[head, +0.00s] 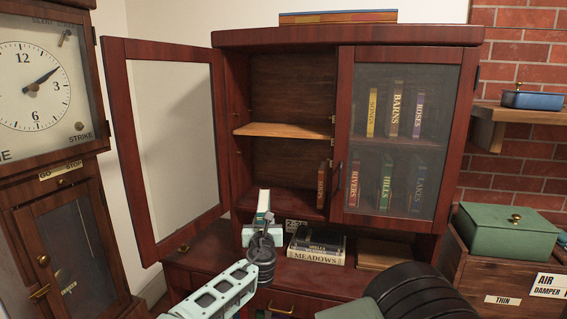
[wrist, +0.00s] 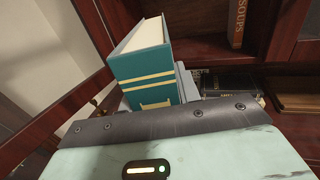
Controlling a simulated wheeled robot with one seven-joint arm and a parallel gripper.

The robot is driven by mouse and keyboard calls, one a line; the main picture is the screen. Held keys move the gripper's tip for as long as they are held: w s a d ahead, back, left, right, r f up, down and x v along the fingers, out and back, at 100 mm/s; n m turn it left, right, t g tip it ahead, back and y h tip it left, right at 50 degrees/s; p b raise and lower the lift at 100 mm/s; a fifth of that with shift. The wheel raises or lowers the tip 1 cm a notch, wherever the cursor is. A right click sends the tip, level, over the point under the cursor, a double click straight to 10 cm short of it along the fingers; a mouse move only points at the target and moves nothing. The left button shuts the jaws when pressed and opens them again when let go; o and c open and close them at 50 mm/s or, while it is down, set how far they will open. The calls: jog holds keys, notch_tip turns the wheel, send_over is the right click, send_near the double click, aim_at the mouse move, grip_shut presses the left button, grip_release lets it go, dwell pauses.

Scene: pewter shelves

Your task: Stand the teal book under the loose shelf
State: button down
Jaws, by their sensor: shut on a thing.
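The teal book (wrist: 140,72), with yellow bands on its spine, stands up out of my gripper (wrist: 165,115) in the wrist view; its lower end is hidden. In the head view the teal book (head: 264,203) shows pale page edges, in front of the cabinet's open left bay. My gripper (head: 262,238) is shut on it, above the cabinet's lower ledge. The loose shelf (head: 284,130) is a light wooden board across the open bay, its right end looking slightly lower. The space under it is empty except for a brown book, SOUPS (head: 321,185), upright at the right.
The left glass door (head: 131,150) stands open to the left. The right door (head: 342,110) is shut over several books. A MEADOWS book (head: 316,254) lies on the ledge right of my gripper. A clock (head: 40,85) stands at far left, a green box (head: 507,235) at right.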

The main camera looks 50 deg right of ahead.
jog(key=s+d+r+m+g+h+p, duration=0.3)
jog(key=d+r+g+p, duration=0.1)
jog(key=r, duration=0.8)
jog(key=shift+d+r, duration=0.25)
jog(key=shift+d, duration=0.4)
jog(key=shift+s, duration=0.1)
jog(key=f+b+x, duration=0.2)
jog(key=b+x, duration=0.5)
jog(key=x, duration=1.9)
jog(key=shift+d, duration=0.5)
dwell(0.5)
dwell(0.4)
jog(key=c, duration=0.9)
grip_release()
